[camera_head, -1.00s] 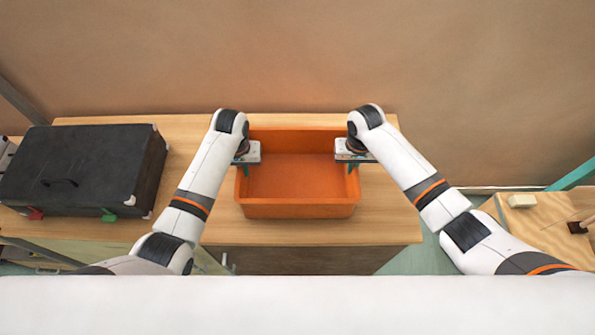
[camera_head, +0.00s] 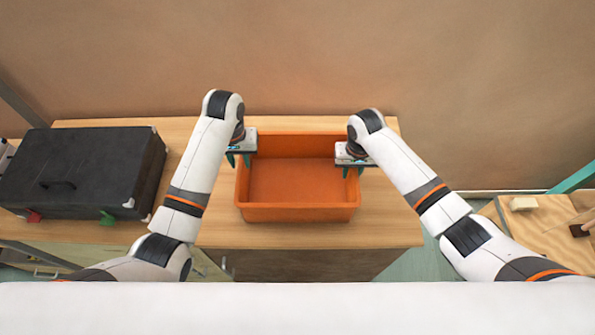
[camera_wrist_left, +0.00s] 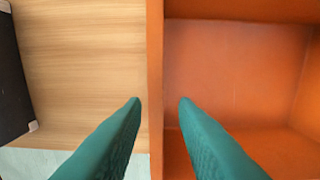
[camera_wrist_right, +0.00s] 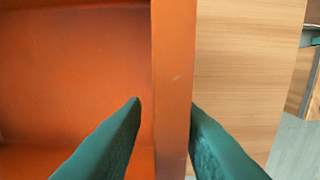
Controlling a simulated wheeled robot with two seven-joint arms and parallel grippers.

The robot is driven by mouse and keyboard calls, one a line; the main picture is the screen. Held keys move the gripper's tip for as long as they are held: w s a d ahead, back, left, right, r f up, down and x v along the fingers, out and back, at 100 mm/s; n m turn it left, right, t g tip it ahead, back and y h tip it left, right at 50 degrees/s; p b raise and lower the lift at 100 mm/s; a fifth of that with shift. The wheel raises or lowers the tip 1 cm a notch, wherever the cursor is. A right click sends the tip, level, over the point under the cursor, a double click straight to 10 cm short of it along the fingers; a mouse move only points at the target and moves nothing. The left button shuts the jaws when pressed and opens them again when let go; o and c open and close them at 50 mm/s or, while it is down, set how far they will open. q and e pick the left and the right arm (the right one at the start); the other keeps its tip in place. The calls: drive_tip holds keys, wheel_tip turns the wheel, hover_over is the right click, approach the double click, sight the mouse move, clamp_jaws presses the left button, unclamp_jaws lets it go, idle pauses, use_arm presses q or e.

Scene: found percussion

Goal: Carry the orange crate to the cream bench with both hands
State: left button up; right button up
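The orange crate (camera_head: 298,213) stands empty and upright on a wood-topped bench (camera_head: 310,235). My left gripper (camera_head: 239,160) is above the crate's left wall. In the left wrist view its teal fingers (camera_wrist_left: 160,100) are apart, one on each side of the wall's rim (camera_wrist_left: 155,70), with gaps showing. My right gripper (camera_head: 353,171) is at the right wall. In the right wrist view its fingers (camera_wrist_right: 166,102) are apart on either side of the rim (camera_wrist_right: 173,60); the outer finger looks very close to it. I cannot make out a clearly cream bench.
A black case (camera_head: 80,170) with a handle lies left of the crate on the bench. At the right is a lower pale wooden surface (camera_head: 545,225) with a cream block (camera_head: 522,203) on it. A brown wall (camera_head: 300,55) rises behind the bench.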

use_arm(q)
wheel_tip(320, 180, up, 4)
drive_tip(key=shift+r, duration=0.5)
use_arm(e)
drive_tip(key=shift+r, duration=0.25)
wheel_tip(320, 180, up, 12)
drive_tip(key=shift+f, duration=0.25)
use_arm(q)
drive_tip(key=shift+s, duration=0.1)
use_arm(e)
drive_tip(key=shift+s+f, duration=0.1)
